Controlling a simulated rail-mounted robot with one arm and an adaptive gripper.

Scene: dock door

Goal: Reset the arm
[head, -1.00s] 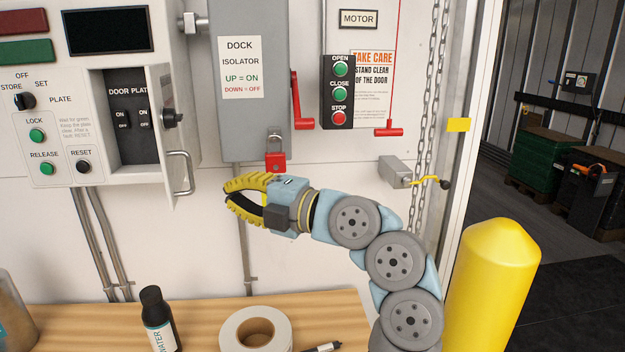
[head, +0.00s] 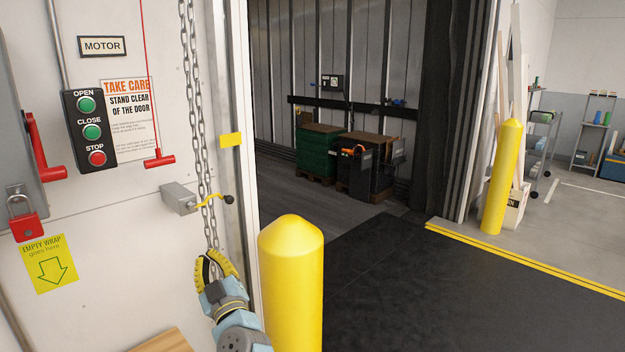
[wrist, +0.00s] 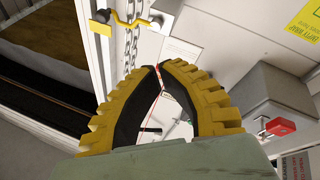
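My gripper (head: 209,255) is at the lower middle of the head view, pointing up in front of the hanging chain (head: 203,150) and left of the yellow bollard (head: 290,285). In the wrist view my gripper (wrist: 159,68) has its yellow ribbed fingers bowed, with the tips together. Only background shows between the black pads, so it holds nothing. Much of my arm is below the picture edge.
A grey box (head: 180,198) with a yellow crank is on the wall above my gripper. A red padlock (head: 26,226) and the OPEN/CLOSE/STOP box (head: 91,131) are left. A bench corner (head: 163,342) is below. Dark open floor (head: 400,285) lies right of the bollard.

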